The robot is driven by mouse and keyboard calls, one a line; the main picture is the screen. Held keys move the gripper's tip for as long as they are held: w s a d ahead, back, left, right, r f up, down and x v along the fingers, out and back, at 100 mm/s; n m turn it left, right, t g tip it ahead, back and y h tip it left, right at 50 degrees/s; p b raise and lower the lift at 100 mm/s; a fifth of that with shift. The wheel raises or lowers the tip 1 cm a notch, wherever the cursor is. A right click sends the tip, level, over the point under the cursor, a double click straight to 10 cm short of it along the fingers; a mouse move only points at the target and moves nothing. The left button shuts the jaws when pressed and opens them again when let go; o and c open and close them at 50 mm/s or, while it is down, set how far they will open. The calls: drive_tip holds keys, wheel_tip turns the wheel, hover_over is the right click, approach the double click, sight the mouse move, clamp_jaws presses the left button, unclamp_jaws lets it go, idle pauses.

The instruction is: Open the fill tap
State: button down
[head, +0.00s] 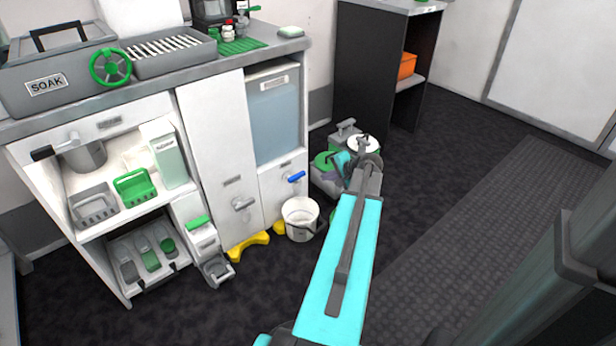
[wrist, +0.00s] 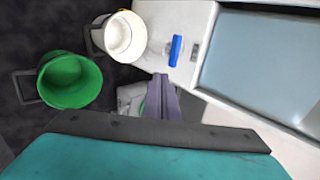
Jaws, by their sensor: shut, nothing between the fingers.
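The fill tap, a blue lever (head: 296,177), sits low on the white cabinet front, beneath the pale blue tank window (head: 273,118). In the wrist view the blue lever (wrist: 175,50) shows just beyond my gripper's tips. A white bucket (head: 300,217) stands on the floor below the tap; it also shows in the wrist view (wrist: 122,37). My gripper (wrist: 160,82) is shut and empty, apart from the lever. In the head view my arm reaches up to the right of the cabinet, and the fingertips are hard to make out there.
A green bucket (wrist: 70,80) stands left of my gripper in the wrist view.

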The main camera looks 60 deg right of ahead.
drive_tip(key=shift+w+f, duration=0.1)
drive_tip(key=b, duration=0.5)
approach(302, 176)
drive_tip(key=shift+x, duration=2.9)
